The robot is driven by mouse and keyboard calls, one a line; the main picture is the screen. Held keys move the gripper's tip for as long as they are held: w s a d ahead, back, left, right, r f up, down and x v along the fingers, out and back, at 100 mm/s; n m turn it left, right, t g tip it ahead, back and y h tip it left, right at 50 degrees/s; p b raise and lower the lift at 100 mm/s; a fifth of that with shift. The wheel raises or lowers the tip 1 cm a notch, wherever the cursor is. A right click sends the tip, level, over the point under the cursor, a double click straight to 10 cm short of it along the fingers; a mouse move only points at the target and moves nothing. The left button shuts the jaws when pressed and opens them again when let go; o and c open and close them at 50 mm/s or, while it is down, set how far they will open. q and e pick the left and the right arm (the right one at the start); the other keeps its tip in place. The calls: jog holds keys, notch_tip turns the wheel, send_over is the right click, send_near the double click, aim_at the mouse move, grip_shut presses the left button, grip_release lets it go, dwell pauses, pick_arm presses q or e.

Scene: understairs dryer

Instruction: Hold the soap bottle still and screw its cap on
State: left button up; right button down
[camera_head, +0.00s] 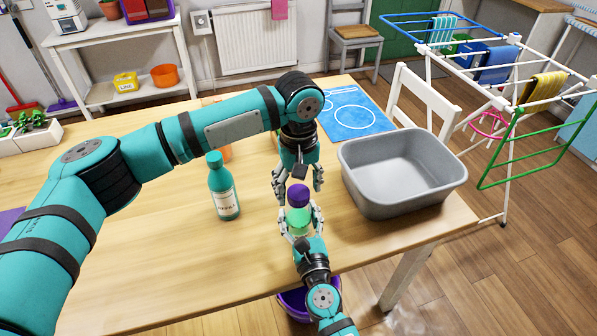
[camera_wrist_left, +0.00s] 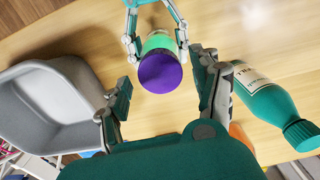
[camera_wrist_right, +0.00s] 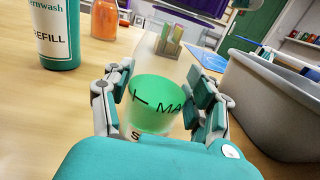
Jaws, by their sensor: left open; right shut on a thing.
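The soap bottle (camera_head: 299,220) is green and stands upright near the table's front edge. Its purple cap (camera_head: 299,195) sits at its top; I cannot tell how tightly it is seated. My right gripper (camera_head: 301,216) is shut around the bottle's body from the front. In the left wrist view the cap (camera_wrist_left: 161,73) lies between the spread fingers, with gaps.
A grey basin (camera_head: 400,180) stands close on the right. A teal refill bottle (camera_head: 223,190) stands to the left. A blue mat (camera_head: 350,110) and a white chair (camera_head: 420,100) are behind. A purple container (camera_head: 296,304) is below the front edge.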

pick_arm(q)
jog(key=shift+f, duration=0.55)
